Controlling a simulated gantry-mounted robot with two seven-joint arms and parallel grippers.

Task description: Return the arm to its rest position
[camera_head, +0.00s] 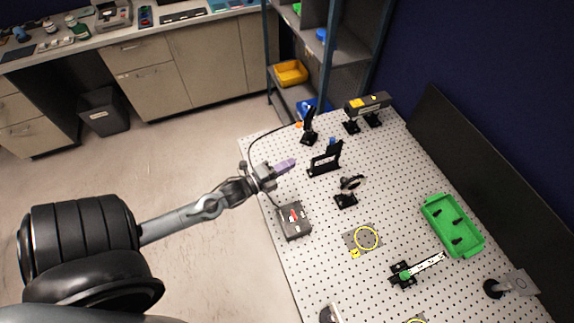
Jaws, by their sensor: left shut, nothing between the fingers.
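My left arm comes in from the left and reaches over the left edge of the perforated table (318,262). My left gripper (284,166) is at the table's left edge, with a purple piece showing at its tip. It is shut and holds nothing. A dark box with a red mark (293,221) lies on the table just below the gripper in the picture. My right gripper is not in view.
A black bracket (325,160) and a round mount on a stand (347,190) stand right of the gripper. A green tray (468,248) lies farther right. A thin dark cable arches near the gripper. Open floor (190,270) lies left of the table.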

